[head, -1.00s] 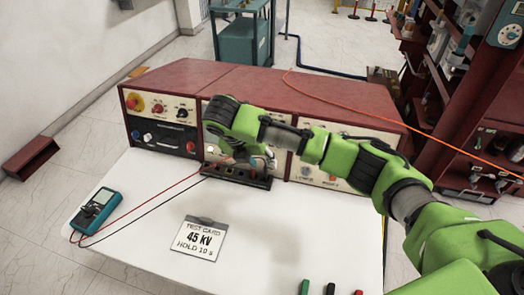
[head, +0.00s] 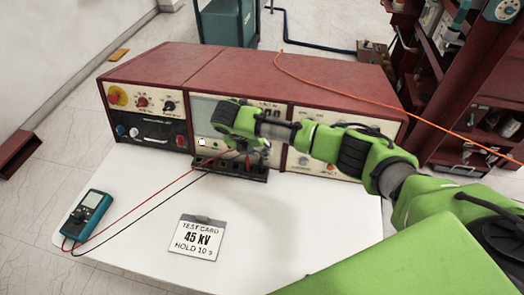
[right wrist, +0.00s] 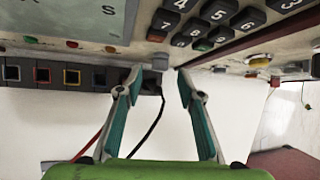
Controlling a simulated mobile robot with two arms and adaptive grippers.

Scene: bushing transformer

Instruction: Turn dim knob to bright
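My right gripper (right wrist: 159,78) is open, its two teal-padded fingers apart and pointing at the instrument panel. A small grey knob (right wrist: 160,62) sits on the panel just beyond and between the fingertips; no grip on it shows, and I cannot read a label. In the head view my right gripper (head: 252,145) is in front of the middle panel (head: 203,112), and the arm hides much of that panel, including the knob. A white round spot (head: 202,142) shows on the middle panel, left of the gripper. My left gripper is not in view.
A black socket strip (head: 215,164) with red and black leads lies below the gripper. A teal multimeter (head: 87,214) and a test card (head: 198,238) lie on the white table (head: 280,225). A keypad (right wrist: 215,22) is close beside the right finger in the wrist view.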

